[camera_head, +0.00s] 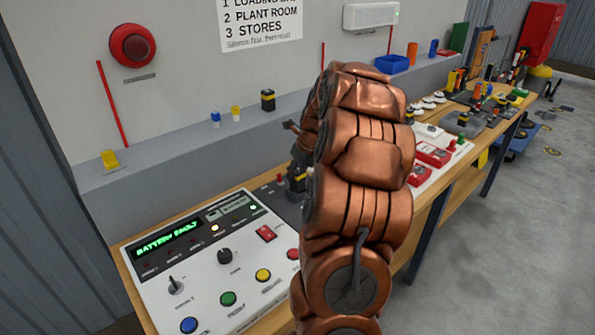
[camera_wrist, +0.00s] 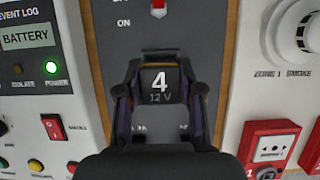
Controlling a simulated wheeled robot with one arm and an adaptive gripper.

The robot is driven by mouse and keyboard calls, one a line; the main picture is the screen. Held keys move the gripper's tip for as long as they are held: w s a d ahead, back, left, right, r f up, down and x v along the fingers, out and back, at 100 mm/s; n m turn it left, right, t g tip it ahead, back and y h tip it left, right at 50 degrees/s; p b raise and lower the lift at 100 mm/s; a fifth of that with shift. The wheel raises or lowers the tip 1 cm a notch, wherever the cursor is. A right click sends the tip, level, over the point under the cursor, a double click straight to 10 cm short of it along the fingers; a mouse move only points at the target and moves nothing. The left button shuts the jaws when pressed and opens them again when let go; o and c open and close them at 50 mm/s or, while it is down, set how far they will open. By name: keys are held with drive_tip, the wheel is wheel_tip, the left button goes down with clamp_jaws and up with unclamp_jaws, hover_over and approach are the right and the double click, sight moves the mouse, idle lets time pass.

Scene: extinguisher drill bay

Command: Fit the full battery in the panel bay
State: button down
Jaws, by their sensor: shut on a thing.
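My gripper (camera_wrist: 160,92) is shut on a dark battery (camera_wrist: 160,84) marked "4" and "12 V". The lettering below the battery is partly covered by my fingers. I cannot tell whether the battery is seated or held just above the panel. The white alarm panel (camera_head: 150,285) reads "BATTERY FAULT".
Another black and yellow battery (camera_head: 267,100) stands on the wall ledge, near small blue and yellow cups. Red call points (camera_wrist: 270,148) and a smoke detector (camera_wrist: 305,28) are mounted right of the dark section.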

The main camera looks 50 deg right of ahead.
drive_tip(key=shift+f, duration=1.5)
idle(1.2)
drive_tip(key=c, duration=0.7)
unclamp_jaws()
drive_tip(key=shift+o, duration=0.2)
drive_tip(key=o, duration=0.3)
drive_tip(key=shift+o, duration=0.2)
drive_tip(key=shift+r, duration=0.15)
drive_tip(key=shift+r+p, duration=1.85)
drive_tip(key=shift+r, duration=1.5)
